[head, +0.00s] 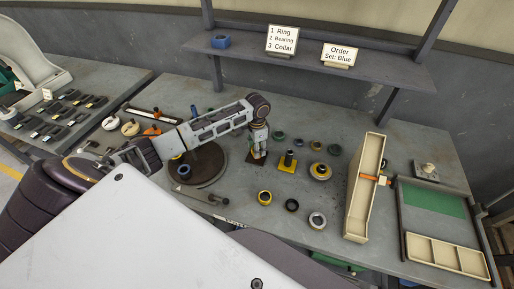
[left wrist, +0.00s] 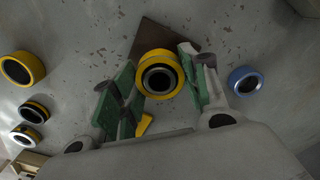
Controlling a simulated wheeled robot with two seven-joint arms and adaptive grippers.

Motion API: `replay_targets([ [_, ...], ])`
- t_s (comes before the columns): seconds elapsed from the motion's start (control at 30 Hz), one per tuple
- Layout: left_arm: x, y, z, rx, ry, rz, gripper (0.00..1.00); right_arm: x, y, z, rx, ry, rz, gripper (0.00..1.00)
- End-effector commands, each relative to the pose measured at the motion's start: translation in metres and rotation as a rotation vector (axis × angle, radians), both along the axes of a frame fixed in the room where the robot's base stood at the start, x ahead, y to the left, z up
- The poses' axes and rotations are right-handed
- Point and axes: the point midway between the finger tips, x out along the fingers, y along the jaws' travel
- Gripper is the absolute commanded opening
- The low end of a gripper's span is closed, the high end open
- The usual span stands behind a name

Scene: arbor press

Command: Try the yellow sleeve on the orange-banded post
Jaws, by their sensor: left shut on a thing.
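My left gripper (head: 257,150) points down over a dark square base plate (head: 252,159) in the middle of the bench. In the left wrist view the gripper (left wrist: 160,82) is shut on the yellow sleeve (left wrist: 158,55), with a finger on each side. A dark ring and grey centre show inside the sleeve. I cannot tell whether the sleeve is around a post or above it. The dark plate (left wrist: 150,36) shows behind it. No orange band is clear; the gripper hides much of what stands there. My right gripper is not in view.
A black post on a yellow base (head: 288,165) stands just right of the gripper. Several rings lie around, including a yellow one (head: 264,197). A round dark turntable (head: 212,172) is to the left. A long cream tray (head: 375,150) stands at right, and a shelf (head: 300,62) behind.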

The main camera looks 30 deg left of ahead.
Motion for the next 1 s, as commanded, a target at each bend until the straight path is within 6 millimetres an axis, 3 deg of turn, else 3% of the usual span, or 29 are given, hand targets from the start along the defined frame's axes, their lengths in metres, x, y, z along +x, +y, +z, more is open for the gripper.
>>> replay_targets([
  [0.5,0.0002,0.0,-0.0048,0.0,0.0,0.0,0.15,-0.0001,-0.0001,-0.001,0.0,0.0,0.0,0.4],
  [0.53,0.0002,0.0,-0.0049,0.0,0.0,0.0,0.46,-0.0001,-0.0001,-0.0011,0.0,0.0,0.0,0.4],
  [0.7,0.0001,-0.0001,-0.0049,0.0,0.0,0.0,0.68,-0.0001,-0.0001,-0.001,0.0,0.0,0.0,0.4],
  [0.97,0.0,-0.0001,-0.0049,0.0,0.0,0.0,0.7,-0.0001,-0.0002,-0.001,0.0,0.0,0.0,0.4],
  [1.0,-0.0003,-0.0001,-0.0053,0.001,0.001,0.0,0.75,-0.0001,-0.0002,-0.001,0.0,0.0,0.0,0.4],
])
